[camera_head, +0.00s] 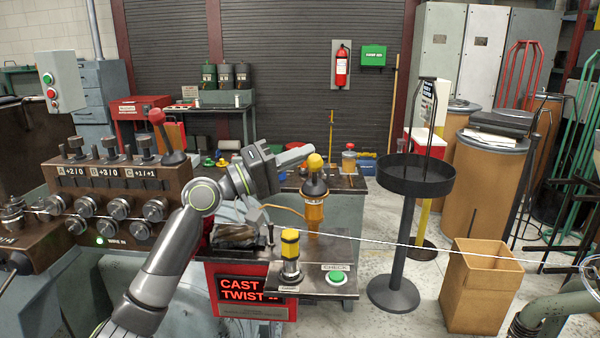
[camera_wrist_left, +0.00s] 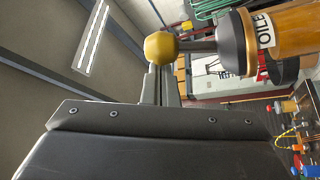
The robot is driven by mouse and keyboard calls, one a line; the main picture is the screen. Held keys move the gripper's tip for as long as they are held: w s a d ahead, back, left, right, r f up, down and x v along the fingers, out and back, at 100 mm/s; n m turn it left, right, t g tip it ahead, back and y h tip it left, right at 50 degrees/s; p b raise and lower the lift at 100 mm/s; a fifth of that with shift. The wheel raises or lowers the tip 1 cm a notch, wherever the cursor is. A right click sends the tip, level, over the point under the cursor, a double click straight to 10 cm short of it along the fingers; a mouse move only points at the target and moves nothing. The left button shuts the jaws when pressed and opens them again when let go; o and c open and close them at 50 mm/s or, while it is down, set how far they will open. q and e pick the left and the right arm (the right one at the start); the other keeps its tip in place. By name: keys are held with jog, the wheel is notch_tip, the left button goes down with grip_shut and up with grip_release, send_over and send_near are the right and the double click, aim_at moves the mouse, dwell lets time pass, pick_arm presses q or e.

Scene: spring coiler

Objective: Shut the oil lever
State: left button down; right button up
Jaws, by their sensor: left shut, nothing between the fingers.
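The oiler (camera_head: 314,212) is an amber cylinder with a dark cap, standing behind the check panel. Its oil lever, a short dark stem with a yellow ball knob (camera_head: 315,162), stands upright on top. In the left wrist view the view is turned sideways, with the yellow knob (camera_wrist_left: 160,47) just beyond the fingertips and the oiler body (camera_wrist_left: 284,38) at upper right. My left gripper (camera_head: 305,152) is shut and empty, pointing right, with its tips close beside the knob. I cannot tell whether they touch it.
A yellow-topped post (camera_head: 290,255) and a green check button (camera_head: 336,277) stand in front of the oiler. A taut wire (camera_head: 400,243) runs rightward past it. A control box with knobs (camera_head: 115,190) is left. A black round tray stand (camera_head: 415,185) and cardboard bin (camera_head: 480,290) are right.

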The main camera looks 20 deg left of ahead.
pick_arm(q)
jog(key=shift+s+d+m+b, duration=0.1)
jog(key=shift+s+m+b, duration=0.15)
jog(key=shift+m+b, duration=0.35)
